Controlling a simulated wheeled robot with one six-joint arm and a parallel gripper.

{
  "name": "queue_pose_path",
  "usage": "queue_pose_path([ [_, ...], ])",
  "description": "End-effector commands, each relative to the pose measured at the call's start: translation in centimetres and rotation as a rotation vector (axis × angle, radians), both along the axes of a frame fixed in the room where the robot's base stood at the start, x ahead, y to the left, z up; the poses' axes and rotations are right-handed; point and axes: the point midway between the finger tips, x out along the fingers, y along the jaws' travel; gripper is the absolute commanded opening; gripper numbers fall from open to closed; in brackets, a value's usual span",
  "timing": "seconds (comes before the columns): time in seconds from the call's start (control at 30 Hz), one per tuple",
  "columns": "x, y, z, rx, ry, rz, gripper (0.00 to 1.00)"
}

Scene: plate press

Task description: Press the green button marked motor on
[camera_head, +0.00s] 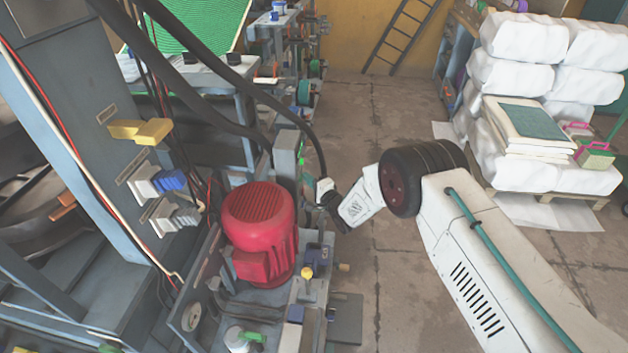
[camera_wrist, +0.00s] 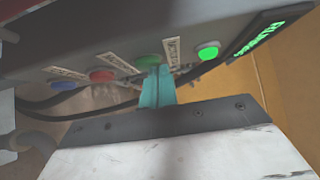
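In the wrist view a row of buttons runs along a grey panel (camera_wrist: 130,30): blue (camera_wrist: 62,85), red (camera_wrist: 102,76), darker green (camera_wrist: 148,61) and bright lit green (camera_wrist: 208,51). Pale labels stand beside them, but their words are too blurred to read. My gripper (camera_wrist: 156,76) has teal fingers held together with nothing between them. Its tips are just below the darker green button in the picture, overlapping its lower edge; I cannot tell whether they touch. In the head view my gripper is small and partly hidden beside the machine, and the buttons cannot be made out.
A red motor (camera_head: 259,232) stands on the machine left of my wrist. Black cables (camera_head: 225,72) hang over it, and a dark cable (camera_wrist: 50,101) runs below the buttons. White sacks (camera_head: 515,62) are stacked at the right. The floor (camera_head: 375,110) between is clear.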

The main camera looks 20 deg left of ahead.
Motion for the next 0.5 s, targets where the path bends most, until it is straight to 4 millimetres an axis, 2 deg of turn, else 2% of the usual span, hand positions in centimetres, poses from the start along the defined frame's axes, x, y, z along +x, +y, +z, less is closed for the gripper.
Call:
queue_pose_path([
  [0.03,-0.8,1.2,0.5,0.002,-0.010,0.023,0.00],
  [0.23,-0.8,0.7,0.6,0.003,-0.010,0.026,0.00],
  [0.43,0.0,-3.2,0.3,0.003,-0.003,0.012,0.00],
  [0.5,-0.9,-4.9,0.3,0.001,0.000,0.010,0.00],
])
